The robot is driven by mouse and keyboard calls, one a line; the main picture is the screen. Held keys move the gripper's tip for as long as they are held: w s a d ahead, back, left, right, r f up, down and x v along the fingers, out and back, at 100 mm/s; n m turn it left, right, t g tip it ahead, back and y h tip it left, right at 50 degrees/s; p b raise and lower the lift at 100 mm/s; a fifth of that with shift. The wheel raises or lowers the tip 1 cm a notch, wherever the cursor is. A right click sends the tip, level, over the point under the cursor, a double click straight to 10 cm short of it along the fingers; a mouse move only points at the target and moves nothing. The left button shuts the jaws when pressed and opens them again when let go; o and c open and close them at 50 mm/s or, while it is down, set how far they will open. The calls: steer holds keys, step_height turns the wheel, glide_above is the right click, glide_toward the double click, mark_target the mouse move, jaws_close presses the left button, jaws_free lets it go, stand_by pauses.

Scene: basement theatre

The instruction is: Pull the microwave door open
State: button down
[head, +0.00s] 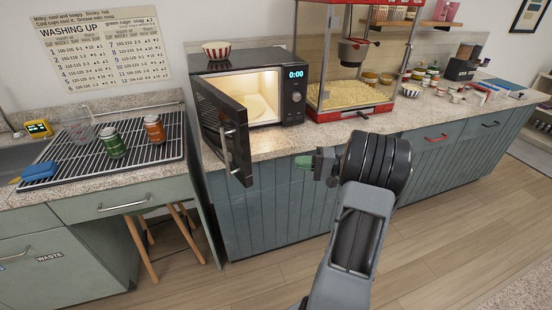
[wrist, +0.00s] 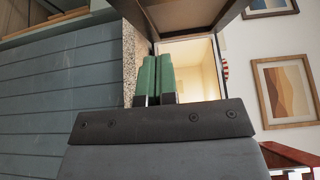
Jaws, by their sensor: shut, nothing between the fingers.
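The black microwave (head: 293,108) stands on the counter with its lit inside showing; the lit opening also shows in the wrist view (wrist: 204,70). Its door (head: 210,112) stands wide open, swung out to the left past the counter's front edge. The door's upright handle (head: 226,150) faces left. My gripper (head: 304,162) is in front of the counter, right of the door and apart from the handle. Its green fingers (wrist: 156,78) are together and hold nothing.
A red-and-white bowl (head: 216,50) sits on the microwave. A red popcorn machine (head: 348,108) stands to its right. A drying rack (head: 84,156) with two jars (head: 112,142) (head: 155,129) is at left. A stool (head: 150,240) stands below; the floor in front is clear.

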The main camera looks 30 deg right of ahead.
mark_target(251, 165)
steer(key=s+a+p+x, duration=0.1)
steer(key=s+p+x, duration=0.1)
steer(key=x, duration=1)
steer(key=shift+a, duration=0.4)
